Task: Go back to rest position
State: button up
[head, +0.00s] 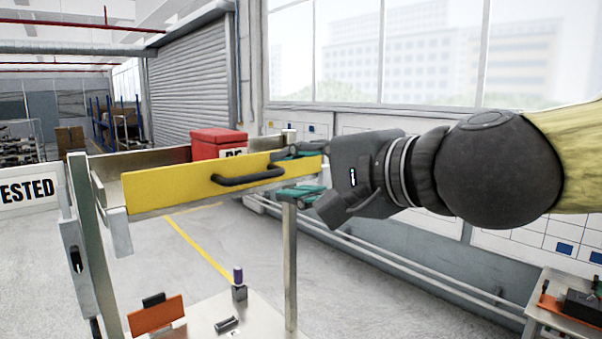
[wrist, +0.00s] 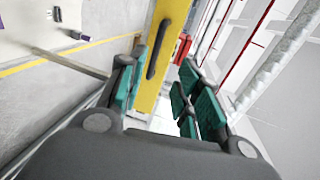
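My gripper (head: 299,171) reaches in from the right of the head view, at the right end of a yellow front panel (head: 150,190) with a black bar handle (head: 248,176). Its teal-padded fingers are spread, one above and one below the panel's end in that view. In the wrist view my gripper (wrist: 163,68) also has its fingers wide apart. The yellow panel (wrist: 168,38) and black handle (wrist: 158,50) show beyond and between them, with no grip visible. I cannot tell whether a finger touches the panel.
A red box (head: 218,143) stands behind the panel. A metal post (head: 290,265) stands below my gripper. A lower plate (head: 265,318) holds an orange piece (head: 156,315) and a purple-topped part (head: 239,283). A "TESTED" sign (head: 28,191) is at left, a small table (head: 545,280) at lower right.

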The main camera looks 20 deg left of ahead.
jog(key=shift+f, duration=0.1)
dwell(0.3)
jog(key=w+d+f+h+b, duration=0.15)
jog(key=w+f, duration=0.25)
jog(key=f, duration=0.9)
jog(key=w+d+f+g+h+b, duration=0.1)
jog(key=w+d+f+h, duration=0.15)
jog(key=f, duration=1.05)
jog(key=w+d+f+h+b, duration=0.1)
jog(key=w+d+f+h, duration=0.2)
jog(key=f, duration=1.1)
jog(key=s+d+f+g+h+b, duration=0.15)
jog(key=d+f, duration=0.35)
jog(key=f, duration=0.8)
jog(key=s+d+f+g+h+b, duration=0.1)
jog(key=s+d+f, duration=0.3)
jog(key=f, duration=0.9)
jog(key=s+d+f+n+g+h+b, duration=0.4)
jog(key=s+d+f+n, duration=0.1)
jog(key=s+d+f, duration=1.6)
notch_tip(320, 180, down, 4)
jog(key=shift+s+d+f, duration=0.15)
jog(key=shift+s+d, duration=0.05)
jog(key=shift+d, duration=0.4)
